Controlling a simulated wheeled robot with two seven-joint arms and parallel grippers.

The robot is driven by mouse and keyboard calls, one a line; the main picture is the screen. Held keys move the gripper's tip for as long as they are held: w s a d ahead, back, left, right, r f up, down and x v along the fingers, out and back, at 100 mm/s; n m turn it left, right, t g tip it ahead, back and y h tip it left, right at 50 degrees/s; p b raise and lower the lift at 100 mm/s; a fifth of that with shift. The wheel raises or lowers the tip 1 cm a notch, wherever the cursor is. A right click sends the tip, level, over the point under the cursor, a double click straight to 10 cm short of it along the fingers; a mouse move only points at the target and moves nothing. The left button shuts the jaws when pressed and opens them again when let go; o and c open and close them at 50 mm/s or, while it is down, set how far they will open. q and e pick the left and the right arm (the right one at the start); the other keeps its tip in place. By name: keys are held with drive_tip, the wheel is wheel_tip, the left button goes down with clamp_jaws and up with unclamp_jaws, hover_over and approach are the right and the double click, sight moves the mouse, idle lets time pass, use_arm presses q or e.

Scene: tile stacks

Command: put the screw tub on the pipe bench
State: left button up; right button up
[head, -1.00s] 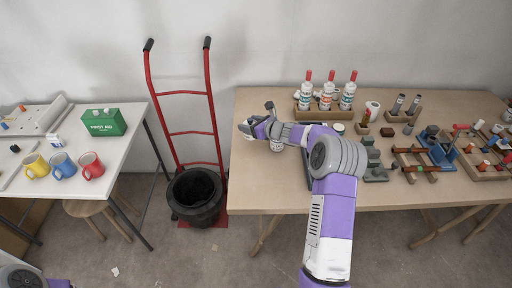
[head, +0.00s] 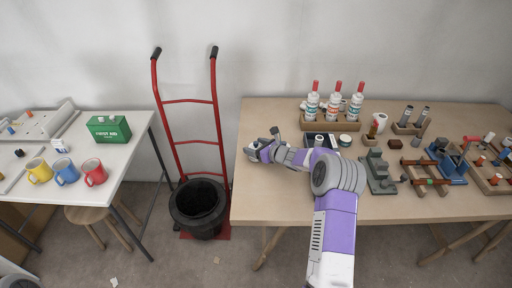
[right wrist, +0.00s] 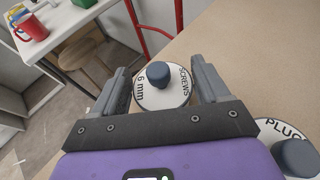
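The screw tub (right wrist: 160,98) has a round white lid marked "6 mm SCREWS" and a dark blue knob. It stands on the wooden table (head: 275,200) near its left edge. My right gripper (right wrist: 162,82) reaches over it, with one finger on each side of the lid and visible gaps between. It also shows in the head view (head: 262,144), where it largely hides the tub. No label marks the pipe bench; I cannot tell for certain which surface it is.
A similar tub marked "PLUG" (right wrist: 292,150) stands close to my right gripper. Bottles (head: 333,105) and wooden fixtures (head: 425,172) crowd the table's right part. A red hand truck (head: 187,101) and black bucket (head: 200,207) separate it from the white table (head: 118,160) with mugs and a first aid box.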

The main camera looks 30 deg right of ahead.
drive_tip(key=shift+o, duration=1.3)
drive_tip(key=shift+r, duration=0.1)
drive_tip(key=shift+s+r, duration=0.15)
drive_tip(key=p+v, duration=0.1)
drive_tip(key=v, duration=1)
drive_tip(key=shift+s+p, duration=0.4)
drive_tip(key=shift+r, duration=0.2)
